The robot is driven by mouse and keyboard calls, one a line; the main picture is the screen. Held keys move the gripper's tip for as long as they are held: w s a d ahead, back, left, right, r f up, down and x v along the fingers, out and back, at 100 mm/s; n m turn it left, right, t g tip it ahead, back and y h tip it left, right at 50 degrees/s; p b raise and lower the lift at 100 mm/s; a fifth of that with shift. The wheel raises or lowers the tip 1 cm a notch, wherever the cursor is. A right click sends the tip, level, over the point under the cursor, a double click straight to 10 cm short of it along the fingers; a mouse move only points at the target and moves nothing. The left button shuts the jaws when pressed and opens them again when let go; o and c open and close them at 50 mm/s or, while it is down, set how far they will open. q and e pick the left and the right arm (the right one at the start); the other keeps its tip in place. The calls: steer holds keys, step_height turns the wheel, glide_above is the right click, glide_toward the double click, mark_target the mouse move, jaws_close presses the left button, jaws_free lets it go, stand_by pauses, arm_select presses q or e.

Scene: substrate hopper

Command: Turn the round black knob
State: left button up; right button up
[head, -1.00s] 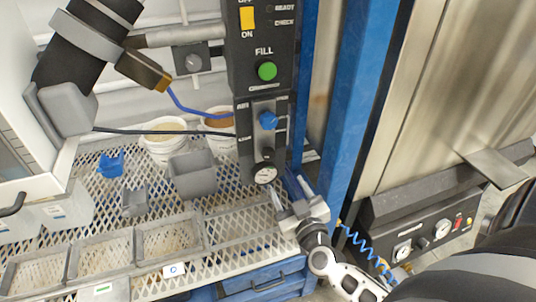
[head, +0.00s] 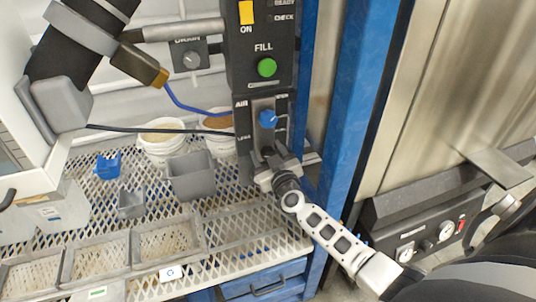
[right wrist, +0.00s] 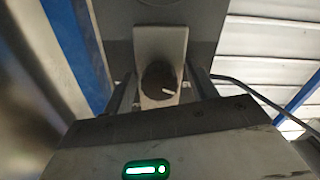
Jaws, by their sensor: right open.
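The round black knob (right wrist: 160,80) shows in the right wrist view on a pale plate, with a white mark on its face. In the head view it is low on the black control panel (head: 241,118), below a blue knob (head: 268,118), and is largely hidden by my right gripper. My right gripper (head: 270,158) is open in front of the panel. In the right wrist view its fingers (right wrist: 163,84) stand on either side of the black knob, with gaps visible; I cannot tell whether either touches it.
A green FILL button (head: 267,67) and a yellow switch (head: 246,14) sit higher on the panel. A blue post (head: 358,110) stands to the right. Grey bins (head: 191,178) and white buckets (head: 163,150) stand on the mesh shelf to the left.

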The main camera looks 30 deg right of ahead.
steer(key=c, duration=1)
